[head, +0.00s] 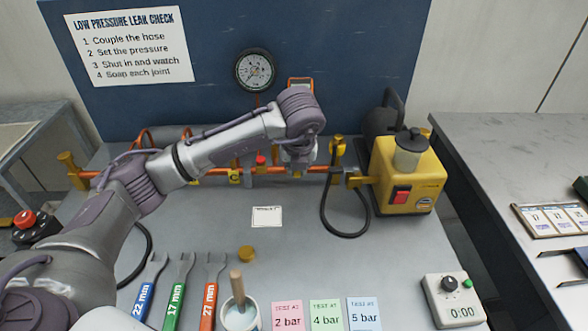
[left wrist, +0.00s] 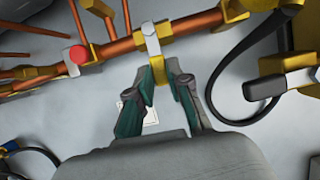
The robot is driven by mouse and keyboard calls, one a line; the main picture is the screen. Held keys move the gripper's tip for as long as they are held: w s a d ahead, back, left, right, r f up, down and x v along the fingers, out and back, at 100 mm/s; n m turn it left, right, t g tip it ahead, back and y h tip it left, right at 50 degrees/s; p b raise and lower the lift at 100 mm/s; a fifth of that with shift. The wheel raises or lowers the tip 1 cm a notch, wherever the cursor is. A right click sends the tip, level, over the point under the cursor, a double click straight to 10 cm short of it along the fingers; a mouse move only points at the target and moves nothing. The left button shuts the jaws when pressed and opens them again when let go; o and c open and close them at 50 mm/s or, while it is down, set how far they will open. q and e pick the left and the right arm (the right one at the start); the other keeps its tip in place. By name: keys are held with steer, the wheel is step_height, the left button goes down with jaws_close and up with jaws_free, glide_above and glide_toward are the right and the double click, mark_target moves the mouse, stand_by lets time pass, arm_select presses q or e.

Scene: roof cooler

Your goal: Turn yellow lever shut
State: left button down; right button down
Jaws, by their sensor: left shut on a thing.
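The yellow lever (left wrist: 153,42) shows in the left wrist view, on the copper pipe (left wrist: 118,47) at the top middle. My left gripper (left wrist: 161,72) has its two fingertips around the near end of the lever and is shut on it. In the head view my left gripper (head: 298,162) is at the pipe run (head: 262,171) in front of the blue panel. There my own wrist hides the lever and most of the fingers. My right gripper is not in view.
A yellow pump (head: 411,178) with a black hose (head: 345,233) stands right of the gripper. A pressure gauge (head: 255,70) hangs above. Wrenches (head: 178,285), a pot with a brush (head: 239,312), test cards (head: 326,313) and a timer (head: 453,300) line the bench front.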

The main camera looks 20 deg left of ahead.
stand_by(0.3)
arm_select(q)
steer(key=c, duration=1.1)
jaws_free()
steer(key=shift+d, duration=0.1)
steer(key=shift+r, duration=0.1)
steer(key=v, duration=1.2)
steer(key=shift+d, duration=0.1)
